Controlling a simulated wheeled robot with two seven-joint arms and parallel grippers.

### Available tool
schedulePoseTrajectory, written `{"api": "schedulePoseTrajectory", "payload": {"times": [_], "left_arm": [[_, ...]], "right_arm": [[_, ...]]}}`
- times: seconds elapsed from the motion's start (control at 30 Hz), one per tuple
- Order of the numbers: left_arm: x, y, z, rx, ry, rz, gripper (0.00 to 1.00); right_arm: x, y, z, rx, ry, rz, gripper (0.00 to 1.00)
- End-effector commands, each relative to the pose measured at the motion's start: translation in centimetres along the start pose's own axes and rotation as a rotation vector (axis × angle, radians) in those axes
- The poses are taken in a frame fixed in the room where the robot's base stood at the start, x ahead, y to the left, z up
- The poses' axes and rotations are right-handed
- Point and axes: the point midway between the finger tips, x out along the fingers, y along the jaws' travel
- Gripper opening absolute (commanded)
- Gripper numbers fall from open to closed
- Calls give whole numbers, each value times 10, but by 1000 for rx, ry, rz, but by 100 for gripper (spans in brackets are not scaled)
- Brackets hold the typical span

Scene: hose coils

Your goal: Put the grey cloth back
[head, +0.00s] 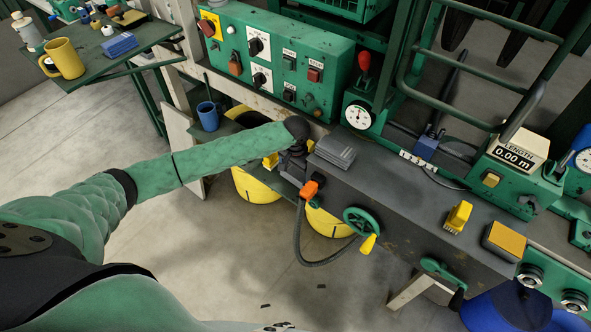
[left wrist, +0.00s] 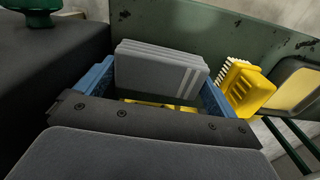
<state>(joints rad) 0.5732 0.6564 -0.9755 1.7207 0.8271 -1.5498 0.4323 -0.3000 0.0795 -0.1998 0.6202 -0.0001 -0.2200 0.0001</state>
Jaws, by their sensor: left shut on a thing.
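In the left wrist view the cloth (left wrist: 158,76) has light stripes and stands between two blue finger pads. My left gripper (head: 294,166) is shut on it. I cannot tell whether the cloth touches the bed. My right gripper is not in view.
An orange-ended hose (head: 310,190) and a green handwheel (head: 361,221) are close to the gripper. A yellow brush (head: 458,216) and a yellow-topped block (head: 505,241) sit farther right on the bed. A blue mug (head: 208,116) stands to the left.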

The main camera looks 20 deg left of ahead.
Motion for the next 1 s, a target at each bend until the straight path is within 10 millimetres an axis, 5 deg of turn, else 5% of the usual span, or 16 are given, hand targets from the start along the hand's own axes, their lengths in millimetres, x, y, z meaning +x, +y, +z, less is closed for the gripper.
{"api": "schedulePoseTrajectory", "payload": {"times": [0.97,1.0], "left_arm": [[8,0,0,0,0,0,77],[8,0,0,0,0,0,100]], "right_arm": [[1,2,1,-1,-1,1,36],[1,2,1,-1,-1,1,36]]}}
